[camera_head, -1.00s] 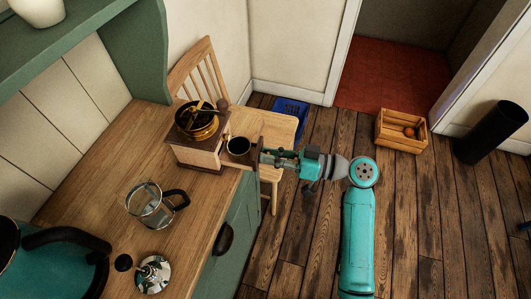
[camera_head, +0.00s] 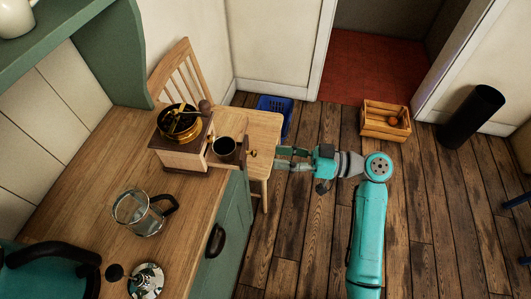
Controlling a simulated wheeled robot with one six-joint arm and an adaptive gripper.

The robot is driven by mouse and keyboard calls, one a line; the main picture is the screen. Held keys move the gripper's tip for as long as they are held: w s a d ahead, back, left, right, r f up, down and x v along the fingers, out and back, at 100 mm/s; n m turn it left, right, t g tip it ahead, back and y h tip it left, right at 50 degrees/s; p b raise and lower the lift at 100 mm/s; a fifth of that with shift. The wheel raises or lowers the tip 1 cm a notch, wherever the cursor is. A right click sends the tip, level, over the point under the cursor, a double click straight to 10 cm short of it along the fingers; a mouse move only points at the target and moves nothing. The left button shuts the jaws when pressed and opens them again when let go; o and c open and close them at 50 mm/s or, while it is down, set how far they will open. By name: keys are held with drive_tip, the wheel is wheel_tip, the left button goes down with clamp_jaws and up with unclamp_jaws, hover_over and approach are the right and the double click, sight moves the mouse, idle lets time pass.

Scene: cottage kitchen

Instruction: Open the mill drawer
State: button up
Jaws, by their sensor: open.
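The coffee mill (camera_head: 182,158) stands at the right edge of the wooden counter, with a wooden body, a brass and black top and a crank. Its drawer (camera_head: 241,150) sticks out to the right, well clear of the body, past the counter edge. A dark round hollow or cup (camera_head: 224,146) shows in the drawer. A small brass knob (camera_head: 252,153) is on the drawer's front. My gripper (camera_head: 278,158) is just right of the knob, open and empty, with a small gap between them. Its fingers point left toward the drawer.
A glass pot (camera_head: 139,210), a kettle (camera_head: 45,270) and a shiny metal item (camera_head: 147,281) stand on the counter (camera_head: 105,165). A wooden chair (camera_head: 262,130) is behind the drawer. A blue basket (camera_head: 276,104) and a crate (camera_head: 385,116) are on the floor. Floor space lies open at right.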

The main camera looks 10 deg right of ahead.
drive_tip(key=shift+v, duration=2.55)
